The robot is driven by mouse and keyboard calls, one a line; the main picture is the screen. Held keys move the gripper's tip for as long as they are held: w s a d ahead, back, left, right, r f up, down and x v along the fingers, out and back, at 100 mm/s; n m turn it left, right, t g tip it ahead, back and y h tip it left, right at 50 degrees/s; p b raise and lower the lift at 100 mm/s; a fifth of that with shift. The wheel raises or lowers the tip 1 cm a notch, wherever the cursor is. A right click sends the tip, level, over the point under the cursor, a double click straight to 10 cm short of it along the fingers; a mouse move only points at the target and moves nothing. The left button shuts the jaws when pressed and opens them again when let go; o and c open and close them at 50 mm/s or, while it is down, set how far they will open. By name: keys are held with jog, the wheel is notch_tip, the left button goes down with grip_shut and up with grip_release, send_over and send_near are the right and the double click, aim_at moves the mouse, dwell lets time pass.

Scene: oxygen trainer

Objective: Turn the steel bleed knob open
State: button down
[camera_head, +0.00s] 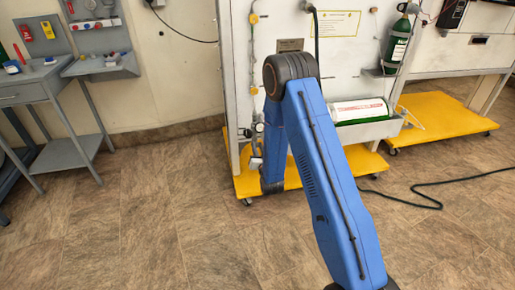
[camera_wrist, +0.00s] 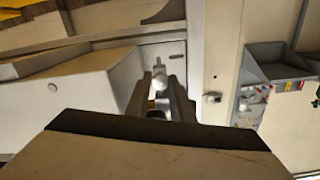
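In the wrist view my gripper (camera_wrist: 160,82) reaches away from the camera, with its two dark fingers apart. A small pale metallic piece (camera_wrist: 159,77) shows between and just beyond the fingertips; it looks like the steel bleed knob, but it is small and blurred. I see no clear contact with either finger. In the head view my blue arm reaches to the left end of the white trainer panel (camera_head: 345,75). The arm hides part of the panel there, and the knob cannot be made out.
A green cylinder (camera_head: 396,48) hangs on the panel, and a white-and-green one (camera_head: 358,110) lies in a grey tray. The panel stands on a yellow wheeled base (camera_head: 365,163). A grey bench (camera_head: 45,78) is at left. A black cable (camera_head: 430,190) lies on the floor at right.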

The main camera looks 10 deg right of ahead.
jog(key=shift+n, duration=0.4)
jog(key=shift+f+n, duration=0.15)
jog(key=shift+n, duration=17.45)
jog(key=c, duration=1.5)
grip_release()
jog(key=shift+c, duration=0.2)
